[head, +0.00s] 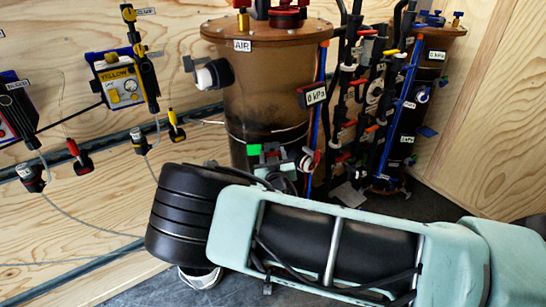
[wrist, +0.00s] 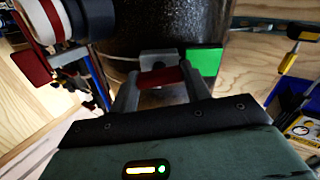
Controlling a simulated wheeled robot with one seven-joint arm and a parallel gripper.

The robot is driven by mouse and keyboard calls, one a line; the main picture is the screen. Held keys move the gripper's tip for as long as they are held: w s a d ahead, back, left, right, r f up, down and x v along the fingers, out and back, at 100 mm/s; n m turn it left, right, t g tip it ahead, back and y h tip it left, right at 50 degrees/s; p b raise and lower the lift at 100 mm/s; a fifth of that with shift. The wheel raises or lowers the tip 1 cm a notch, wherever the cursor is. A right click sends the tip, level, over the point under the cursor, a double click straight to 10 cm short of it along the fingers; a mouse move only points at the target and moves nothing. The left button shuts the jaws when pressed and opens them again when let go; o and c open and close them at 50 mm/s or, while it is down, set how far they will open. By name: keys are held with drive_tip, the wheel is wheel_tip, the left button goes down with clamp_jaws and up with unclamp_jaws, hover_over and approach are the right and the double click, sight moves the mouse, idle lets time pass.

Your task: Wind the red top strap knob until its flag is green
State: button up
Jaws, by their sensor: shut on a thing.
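The red strap knob (wrist: 162,77) sits between the two grey fingers of my gripper (wrist: 162,88) in the wrist view, and the gripper is shut on it. A grey bracket (wrist: 158,57) is just behind the knob. A bright green flag (wrist: 204,62) stands beside the bracket, against the dark lower part of the tank. In the head view the green flag (head: 254,149) shows on the front of the brown tank (head: 275,85) labelled AIR.
A white-and-red fitting (wrist: 55,20) is near the gripper at upper left. A yellow box (head: 122,86) hangs on the wooden wall at left.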

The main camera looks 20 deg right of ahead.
drive_tip(key=o, duration=1)
drive_tip(key=shift+c, duration=0.2)
drive_tip(key=shift+s, duration=0.15)
drive_tip(key=b+v, duration=0.2)
drive_tip(key=v, duration=1.5)
drive_tip(key=shift+b, duration=0.3)
drive_tip(key=shift+s+f, duration=0.1)
